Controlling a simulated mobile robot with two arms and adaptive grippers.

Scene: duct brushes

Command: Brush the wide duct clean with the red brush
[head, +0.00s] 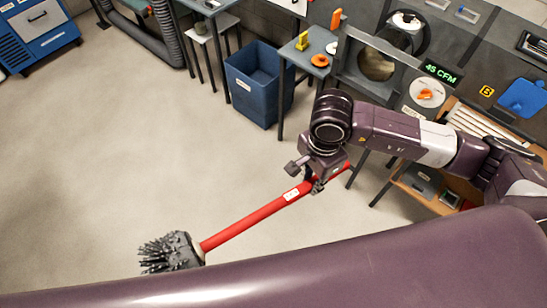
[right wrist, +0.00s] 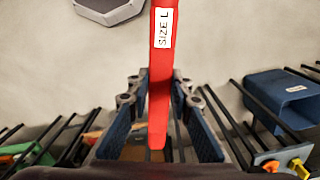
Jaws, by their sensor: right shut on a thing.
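The red brush (head: 255,216) has a long red handle and a dark bristled head (head: 170,252) at the lower left of the head view. My right gripper (head: 317,178) is shut on the handle near its end away from the bristles, holding the brush tilted over open floor. In the right wrist view the handle (right wrist: 161,60), marked SIZE L, passes between the fingers. A round duct opening (head: 377,64) shows in a grey panel at the upper right; the brush is apart from it. I cannot tell if this is the wide duct. My left gripper is not in view.
A blue bin (head: 242,92) stands on the floor beside a small table with an orange piece (head: 320,60) and a yellow piece (head: 302,41). A green 45 CFM display (head: 441,73) is right of the opening. A blue cabinet (head: 38,35) stands far left. The left floor is clear.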

